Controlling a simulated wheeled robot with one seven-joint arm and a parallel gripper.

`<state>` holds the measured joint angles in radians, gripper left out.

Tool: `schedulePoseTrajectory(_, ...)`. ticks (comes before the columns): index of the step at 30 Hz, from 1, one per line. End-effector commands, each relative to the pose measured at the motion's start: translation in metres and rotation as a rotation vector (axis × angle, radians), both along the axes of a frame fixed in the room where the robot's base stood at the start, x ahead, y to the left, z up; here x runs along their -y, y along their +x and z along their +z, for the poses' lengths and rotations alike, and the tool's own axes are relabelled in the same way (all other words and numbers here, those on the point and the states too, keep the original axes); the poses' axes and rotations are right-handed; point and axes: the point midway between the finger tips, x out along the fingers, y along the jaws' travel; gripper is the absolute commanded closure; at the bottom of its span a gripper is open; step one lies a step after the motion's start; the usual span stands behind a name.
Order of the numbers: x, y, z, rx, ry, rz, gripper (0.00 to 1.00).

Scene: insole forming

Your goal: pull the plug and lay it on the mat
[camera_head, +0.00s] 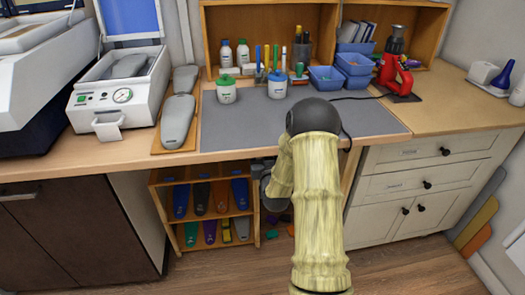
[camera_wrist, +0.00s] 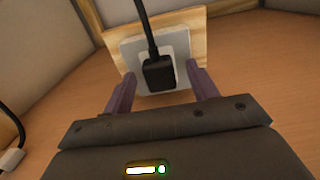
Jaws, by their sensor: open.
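The black plug (camera_wrist: 158,74) sits in a pale grey socket (camera_wrist: 133,52) on a wooden board, with its cord rising from it. My gripper (camera_wrist: 162,78) is open, with one purple finger on each side of the plug; whether either finger touches it I cannot tell.
Jars, including a white one (camera_head: 226,90), and blue bins (camera_head: 325,78) line the mat's back edge. A red tool (camera_head: 396,76) with a black cord stands at right. Grey lasts (camera_head: 178,120) lie left. The mat's left front is clear.

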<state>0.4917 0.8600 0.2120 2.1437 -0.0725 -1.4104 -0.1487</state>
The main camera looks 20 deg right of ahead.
Motion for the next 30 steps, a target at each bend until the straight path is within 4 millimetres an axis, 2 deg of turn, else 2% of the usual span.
schedulePoseTrajectory(24,0.0004,-0.0002,-0.0001,0.000,-0.001,-0.001,0.42)
schedulePoseTrajectory(26,0.0004,-0.0002,-0.0001,0.000,0.000,0.000,0.52)
schedulePoseTrajectory(30,0.0003,-0.0002,0.0000,0.000,0.000,0.000,0.79)
